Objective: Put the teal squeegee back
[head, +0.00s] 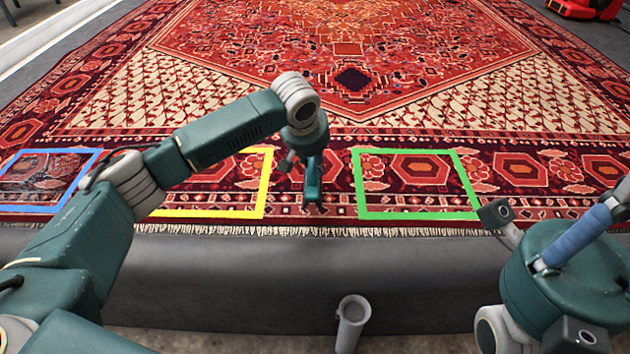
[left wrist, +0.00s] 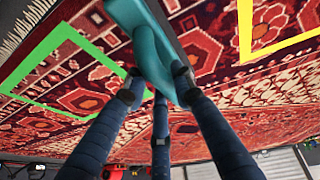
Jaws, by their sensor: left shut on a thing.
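The teal squeegee (head: 313,183) is in my left gripper (head: 303,160), above the near border of the rug, between the yellow and green frames. In the left wrist view the gripper's dark fingers close around the squeegee (left wrist: 150,45); its upper part runs out of the picture. Whether it touches the rug is unclear. Part of my right arm and gripper (head: 560,265) shows at the lower right, over the grey ledge; its jaw state is unclear.
The patterned rug (head: 345,48) covers the floor ahead. Blue (head: 88,168), yellow (head: 265,185) and green (head: 468,185) frames lie along its near border. A grey ledge (head: 230,285) runs in front. A pale tube (head: 352,322) stands at its front. A red object (head: 590,8) is at the back right.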

